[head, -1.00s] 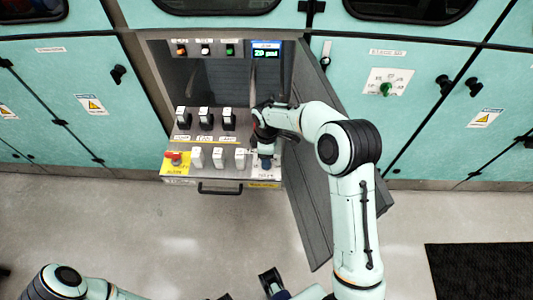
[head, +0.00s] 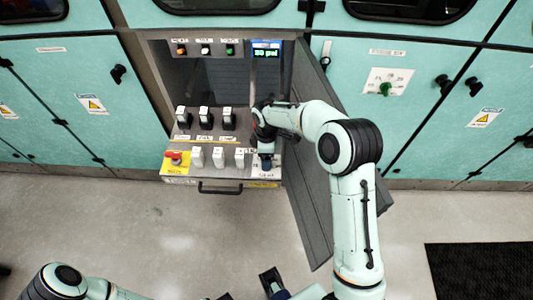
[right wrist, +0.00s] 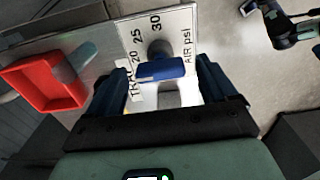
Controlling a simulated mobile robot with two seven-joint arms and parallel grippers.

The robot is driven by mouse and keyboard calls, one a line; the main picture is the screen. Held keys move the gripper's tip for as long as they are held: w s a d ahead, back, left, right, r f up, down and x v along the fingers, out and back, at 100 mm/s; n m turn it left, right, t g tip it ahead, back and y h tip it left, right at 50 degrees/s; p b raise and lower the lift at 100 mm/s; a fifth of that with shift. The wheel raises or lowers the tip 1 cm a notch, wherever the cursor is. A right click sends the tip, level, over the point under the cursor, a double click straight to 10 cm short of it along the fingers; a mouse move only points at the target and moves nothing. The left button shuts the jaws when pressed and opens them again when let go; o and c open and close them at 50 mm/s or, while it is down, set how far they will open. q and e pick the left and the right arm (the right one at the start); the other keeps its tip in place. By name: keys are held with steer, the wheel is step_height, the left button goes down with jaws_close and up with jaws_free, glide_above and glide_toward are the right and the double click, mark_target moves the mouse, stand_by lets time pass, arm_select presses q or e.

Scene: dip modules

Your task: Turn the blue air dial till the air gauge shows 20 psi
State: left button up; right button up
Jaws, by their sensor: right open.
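The blue air dial (right wrist: 161,71) shows in the right wrist view on a white plate with marks 20, 25 and 30 and the words AIR psi. My right gripper (right wrist: 163,82) is open, with its fingers on either side of the dial and a gap visible by the dial's left end. In the head view my right gripper (head: 265,148) reaches down to the panel's right end and hides most of the dial. The air gauge (head: 266,52) is lit and appears to read 30 psi, in small digits. My left gripper (head: 250,290) is open and empty at the bottom edge.
White switches (head: 218,157), black switches (head: 204,118) and a red button (head: 173,157) share the panel left of my right gripper. An open grey door (head: 312,200) stands close on the right. The floor (head: 130,220) in front is clear.

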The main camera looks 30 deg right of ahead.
arm_select(q)
steer(key=shift+w+r+p, duration=0.25)
steer(key=shift+r+p, duration=0.4)
arm_select(e)
step_height(320, 180, up, 13)
